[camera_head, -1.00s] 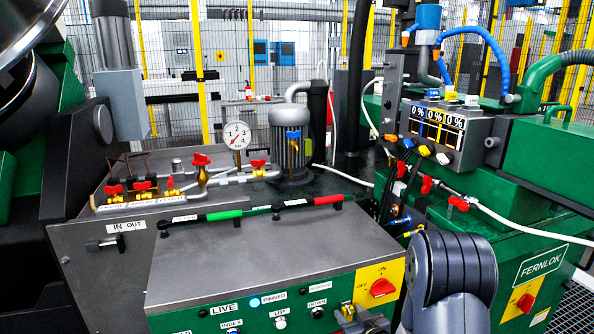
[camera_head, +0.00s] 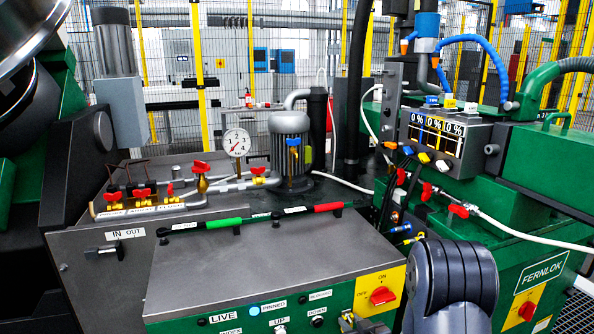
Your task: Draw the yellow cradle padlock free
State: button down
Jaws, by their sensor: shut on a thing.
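A small yellow piece (camera_head: 346,319), which looks like the yellow cradle padlock, shows at the bottom edge, on the front of the green control cabinet below the red ON/OFF switch. My gripper (camera_head: 362,326) is beside it, mostly cut off by the bottom edge, and appears shut on it. My dark grey arm link stands to the right. The padlock's shackle and the place it hangs from cannot be made out.
A red rotary switch (camera_head: 382,296) sits just above my gripper. A green FERNLOK machine (camera_head: 540,268) stands on the right. Valves and a gauge (camera_head: 237,142) are behind.

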jog(key=shift+s+d, duration=0.1)
jog(key=shift+s, duration=0.1)
jog(key=shift+s+d+b, duration=0.2)
jog(key=shift+s+b, duration=0.1)
jog(key=shift+s, duration=0.35)
jog(key=shift+s+d+b, duration=0.2)
jog(key=shift+s+b, duration=0.1)
jog(key=shift+s, duration=0.3)
jog(key=shift+s+d+b, duration=0.1)
jog(key=shift+s+b, duration=0.15)
jog(key=shift+b, duration=0.05)
jog(key=shift+s+d+b, duration=0.3)
jog(key=shift+s, duration=0.65)
jog(key=shift+s+d+b, duration=0.25)
jog(key=shift+s+d, duration=0.05)
jog(key=shift+s, duration=0.65)
